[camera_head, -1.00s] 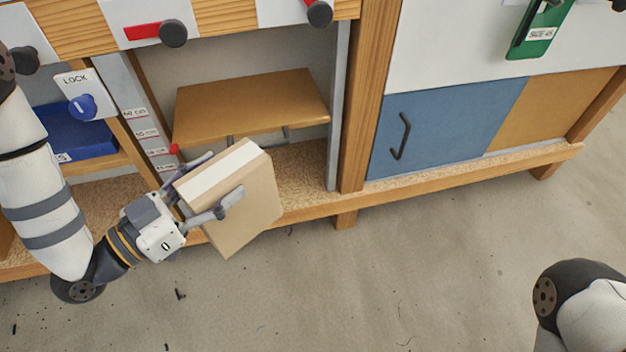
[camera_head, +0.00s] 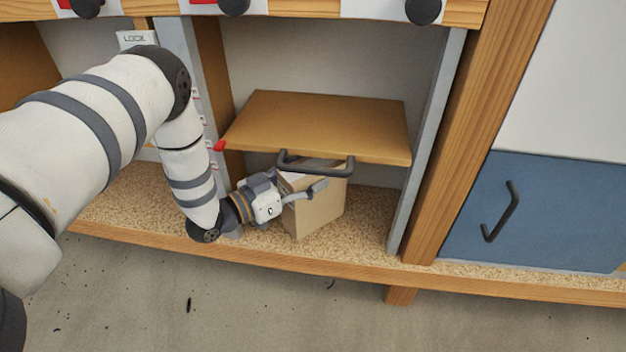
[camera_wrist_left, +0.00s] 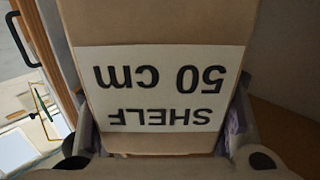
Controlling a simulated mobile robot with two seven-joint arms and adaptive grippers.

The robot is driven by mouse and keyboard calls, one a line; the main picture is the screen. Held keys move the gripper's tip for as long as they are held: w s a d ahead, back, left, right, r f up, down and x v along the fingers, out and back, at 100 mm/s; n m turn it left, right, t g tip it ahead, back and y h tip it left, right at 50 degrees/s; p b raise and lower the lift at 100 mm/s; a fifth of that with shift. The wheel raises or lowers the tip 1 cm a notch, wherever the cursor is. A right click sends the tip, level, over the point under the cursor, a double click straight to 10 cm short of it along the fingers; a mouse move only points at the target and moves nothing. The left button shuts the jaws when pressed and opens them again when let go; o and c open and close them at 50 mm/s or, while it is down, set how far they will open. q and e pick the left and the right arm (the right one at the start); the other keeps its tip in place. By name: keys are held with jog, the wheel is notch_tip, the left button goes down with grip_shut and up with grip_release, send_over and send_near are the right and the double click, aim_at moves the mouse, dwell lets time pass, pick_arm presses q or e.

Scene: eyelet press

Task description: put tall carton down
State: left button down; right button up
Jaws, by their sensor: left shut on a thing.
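The tall carton (camera_head: 318,212) is a tan box with a white label. It stands roughly upright inside the open bay, under the wooden shelf (camera_head: 320,122) and above or on the speckled bay floor (camera_head: 368,225); I cannot tell if it touches. My left gripper (camera_head: 302,192) is shut on its upper part from the left. In the left wrist view the carton (camera_wrist_left: 160,30) fills the middle, its label (camera_wrist_left: 160,90) reading "SHELF 50 cm" upside down, between my fingers. The shelf's dark handle (camera_head: 315,165) hides part of the carton's top. My right gripper is not in view.
Grey uprights flank the bay, the right one (camera_head: 428,150) clear of the carton. A red marker (camera_head: 219,146) sits at the shelf's left edge. The bay floor is free to the carton's right. A blue door (camera_head: 545,215) is further right.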

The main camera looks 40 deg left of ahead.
pick_arm(q)
jog(key=w+f+b, duration=0.1)
jog(key=w+a+f+b, duration=0.1)
jog(key=f+b, duration=0.1)
jog(key=shift+w+a+f, duration=0.1)
jog(key=shift+a+f, duration=0.05)
jog(key=shift+c, duration=2.3)
grip_release()
jog(key=shift+f, duration=0.15)
